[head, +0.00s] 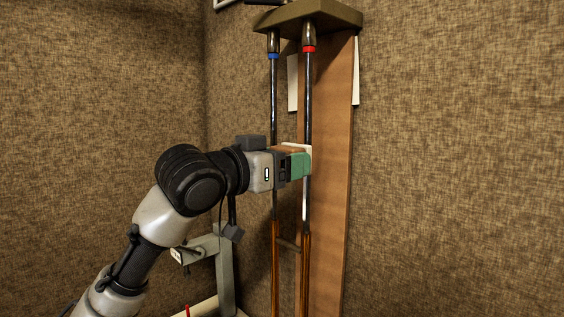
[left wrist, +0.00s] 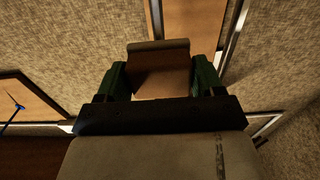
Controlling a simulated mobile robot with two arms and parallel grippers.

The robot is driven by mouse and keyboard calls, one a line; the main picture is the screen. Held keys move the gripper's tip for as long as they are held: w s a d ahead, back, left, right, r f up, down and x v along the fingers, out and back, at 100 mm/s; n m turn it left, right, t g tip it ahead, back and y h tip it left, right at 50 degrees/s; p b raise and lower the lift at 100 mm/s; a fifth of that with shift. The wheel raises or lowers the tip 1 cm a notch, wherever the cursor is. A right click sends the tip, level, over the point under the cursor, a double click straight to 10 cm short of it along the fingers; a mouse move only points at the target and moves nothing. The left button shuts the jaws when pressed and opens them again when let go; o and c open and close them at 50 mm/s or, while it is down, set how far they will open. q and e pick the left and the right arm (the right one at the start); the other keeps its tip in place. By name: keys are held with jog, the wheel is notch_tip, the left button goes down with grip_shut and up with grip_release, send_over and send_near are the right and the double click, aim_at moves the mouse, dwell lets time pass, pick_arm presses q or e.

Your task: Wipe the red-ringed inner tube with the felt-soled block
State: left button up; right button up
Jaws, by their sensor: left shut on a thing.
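The red-ringed inner tube (head: 307,105) hangs upright at the right of the pair, its red ring (head: 309,49) near the top. It looks dark above the block and brighter below it. My left gripper (head: 296,165) has green fingers shut on the felt-soled block (head: 287,149). The block's pale felt face is at the tube, about mid-height, and seems to touch it; the exact contact is hidden. In the left wrist view the block (left wrist: 162,78) sits between both fingers. My right gripper is not in view.
The blue-ringed inner tube (head: 274,100) stands close on the left. Both tubes run from a bracket (head: 315,18) at the top into copper-coloured outer tubes (head: 305,270) below. A wooden board (head: 332,190) stands behind. A pale grey stand (head: 224,270) is at lower left.

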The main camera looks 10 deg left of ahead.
pick_arm(q)
jog(key=shift+p+x, duration=0.55)
jog(key=shift+x, duration=0.4)
jog(key=shift+r, duration=0.1)
